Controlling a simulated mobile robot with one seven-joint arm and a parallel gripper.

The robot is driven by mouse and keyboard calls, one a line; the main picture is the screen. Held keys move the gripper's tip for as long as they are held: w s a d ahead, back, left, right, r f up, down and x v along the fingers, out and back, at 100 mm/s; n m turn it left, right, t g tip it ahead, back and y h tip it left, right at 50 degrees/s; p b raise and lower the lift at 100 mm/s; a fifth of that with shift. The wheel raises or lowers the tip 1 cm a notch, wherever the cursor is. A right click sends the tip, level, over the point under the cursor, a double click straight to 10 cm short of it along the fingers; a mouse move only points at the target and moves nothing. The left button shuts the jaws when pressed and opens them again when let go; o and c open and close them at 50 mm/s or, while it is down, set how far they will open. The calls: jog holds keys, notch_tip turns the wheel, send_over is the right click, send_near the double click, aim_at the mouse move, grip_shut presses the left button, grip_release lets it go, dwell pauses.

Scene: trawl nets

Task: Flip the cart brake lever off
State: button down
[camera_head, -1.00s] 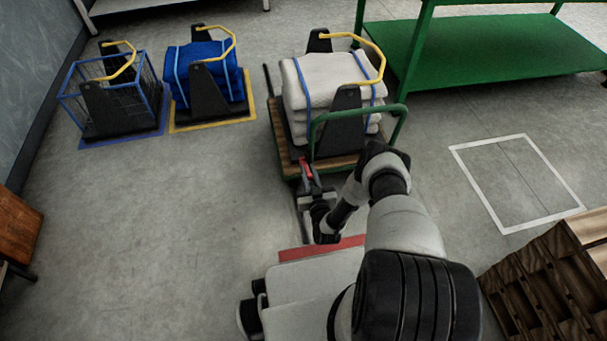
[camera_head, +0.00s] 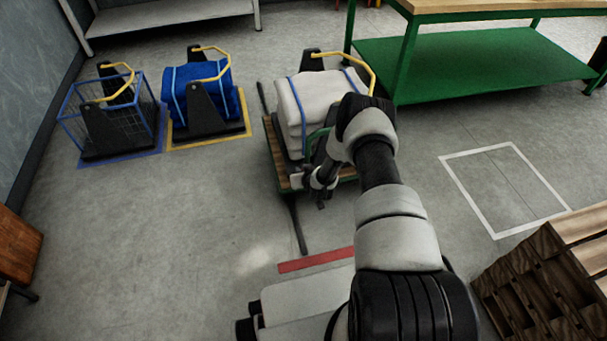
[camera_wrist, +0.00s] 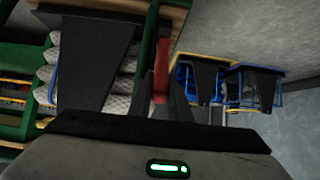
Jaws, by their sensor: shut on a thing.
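The cart (camera_head: 275,160) has a wooden deck with a green edge and carries a stack of pale bundles (camera_head: 318,98). My gripper (camera_head: 306,179) is at the cart's near left corner. In the wrist view a red bar, the brake lever (camera_wrist: 161,72), stands between the dark fingers of my gripper (camera_wrist: 168,100), which is shut on it. In the head view my gripper and arm hide the lever. My arm also covers much of the cart's near side and its green handle.
A blue bundle (camera_head: 198,95) on a yellow-framed mat and a wire basket (camera_head: 110,110) stand to the left. A green bench (camera_head: 460,65) is behind right. A white floor outline (camera_head: 470,205) and wooden pallets (camera_head: 540,265) lie right. The left floor is clear.

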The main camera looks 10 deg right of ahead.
jog(key=shift+w+r, duration=0.1)
jog(key=shift+w, duration=0.1)
dwell(0.3)
jog(key=c, duration=1.6)
grip_release()
jog(key=shift+c, duration=0.2)
jog(key=shift+s, duration=0.1)
jog(key=p+v, duration=0.4)
jog(key=v, duration=1.3)
jog(key=shift+r+p, duration=0.25)
jog(key=shift+p, duration=0.05)
